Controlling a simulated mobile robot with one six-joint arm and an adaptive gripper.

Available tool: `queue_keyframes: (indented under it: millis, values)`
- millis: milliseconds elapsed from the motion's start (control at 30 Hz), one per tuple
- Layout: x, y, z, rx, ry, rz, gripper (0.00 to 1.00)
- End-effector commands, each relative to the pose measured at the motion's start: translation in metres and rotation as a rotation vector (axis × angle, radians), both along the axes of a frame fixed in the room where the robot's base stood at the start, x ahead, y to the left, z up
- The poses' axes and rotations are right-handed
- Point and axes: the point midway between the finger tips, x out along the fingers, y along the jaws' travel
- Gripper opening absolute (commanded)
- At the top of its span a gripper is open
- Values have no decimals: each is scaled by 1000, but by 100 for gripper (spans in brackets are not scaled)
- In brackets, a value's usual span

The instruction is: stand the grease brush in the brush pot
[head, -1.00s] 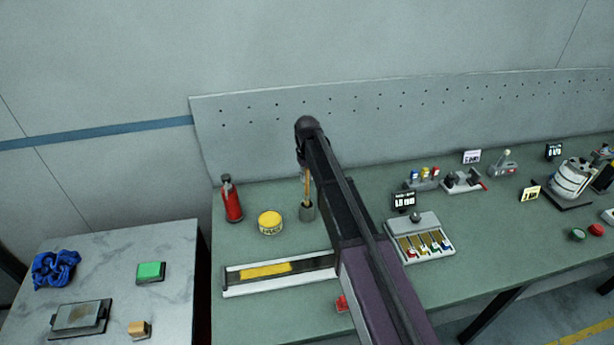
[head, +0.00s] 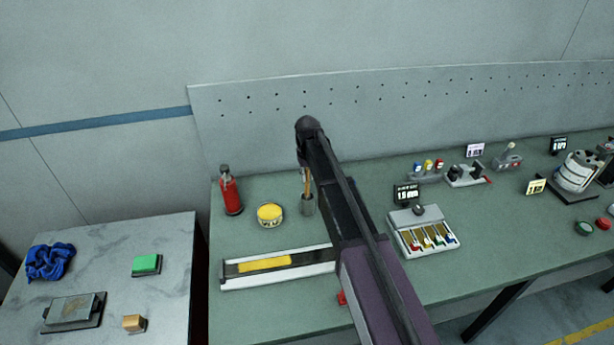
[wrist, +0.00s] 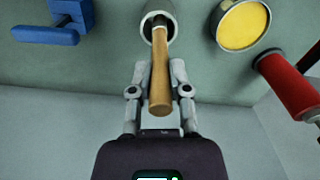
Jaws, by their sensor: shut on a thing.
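The grease brush (wrist: 160,75) has a wooden handle. My gripper (wrist: 159,68) is shut on it, with a finger on each side of the handle. The brush's lower end is at the mouth of the grey brush pot (wrist: 145,30) and appears to be inside it; the bristles are hidden. In the head view the brush handle (head: 307,182) is upright above the pot (head: 308,206), which stands on the green bench. My arm hides most of the gripper there.
A yellow-topped tin (head: 269,214) and a red bottle (head: 230,192) stand left of the pot. A long tray with a yellow strip (head: 235,282) lies in front. A blue fixture (wrist: 48,34) shows in the wrist view. A perforated panel (head: 240,130) rises behind.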

Motion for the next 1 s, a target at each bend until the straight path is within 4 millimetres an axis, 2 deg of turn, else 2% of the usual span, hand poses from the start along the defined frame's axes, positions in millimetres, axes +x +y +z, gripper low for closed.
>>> queue_keyframes:
  millis: [200,233,333,767,1000]
  values:
    - [0,0,0,0,0,0,0]
    - [0,-1,0,0,0,-1,33]
    - [0,-1,0,0,0,-1,62]
    - [0,-1,1,0,0,-1,64]
    - [0,-1,8,0,0,-1,64]
